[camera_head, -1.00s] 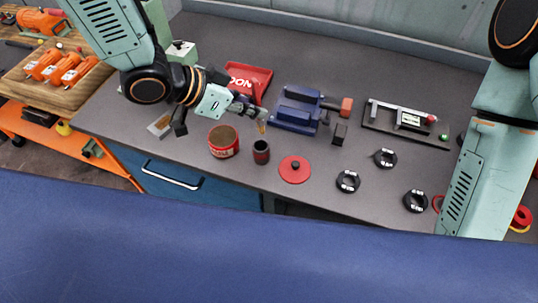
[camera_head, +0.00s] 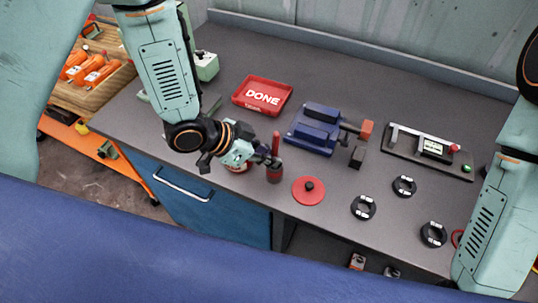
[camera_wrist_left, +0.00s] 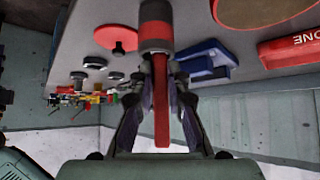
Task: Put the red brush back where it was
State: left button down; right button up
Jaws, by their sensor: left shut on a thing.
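The red brush (camera_head: 276,142) stands nearly upright, its handle pointing up and its lower end in or at the mouth of the dark cup with a red band (camera_head: 275,174). In the left wrist view the red handle (camera_wrist_left: 161,115) runs between my fingers in line with the cup (camera_wrist_left: 155,30). My left gripper (camera_head: 270,161) is shut on the brush, close above the cup. The bristles are hidden. My right arm shows at the right, but its gripper is out of view.
A red can (camera_head: 237,169) is mostly hidden behind my left gripper. A red lid (camera_head: 309,191) lies to the cup's right. A blue vise (camera_head: 314,130) and red DONE tray (camera_head: 262,96) stand behind. Several black rings (camera_head: 363,207) lie at the front right.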

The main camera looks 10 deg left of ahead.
pick_arm(q)
jog(key=shift+f, duration=0.25)
jog(key=shift+s+r, duration=0.2)
jog(key=c, duration=1.5)
grip_release()
jog(key=shift+s+d+r, duration=0.15)
jog(key=shift+s, duration=0.05)
jog(key=shift+c, duration=0.2)
jog(key=shift+o, duration=1.1)
jog(key=shift+w, duration=0.3)
jog(key=shift+w+f, duration=0.15)
jog(key=shift+f, duration=0.05)
jog(key=shift+s+a+r, duration=0.2)
jog(key=shift+s+r, duration=0.1)
jog(key=p+v, duration=0.1)
jog(key=v, duration=1)
jog(key=shift+a+p, duration=0.15)
jog(key=shift+p, duration=0.25)
pick_arm(e)
jog(key=shift+s+r, duration=0.2)
jog(key=shift+r, duration=0.75)
